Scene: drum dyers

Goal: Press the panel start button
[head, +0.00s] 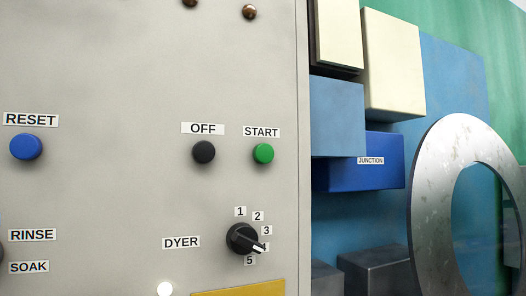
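The grey control panel (120,75) fills the left and middle of the head view. The start button (263,153) is a round green button under a white "START" label (261,132), near the panel's right edge. It stands out from the panel face, and nothing covers it. A black off button (204,152) sits just to its left under an "OFF" label. My gripper and arm do not show in this view.
A blue reset button (26,147) is at the left. A black dyer knob (242,239) sits below the start button, its pointer near 4. Right of the panel are cream boxes (394,65), a blue junction box (340,175) and a large metal ring (432,190).

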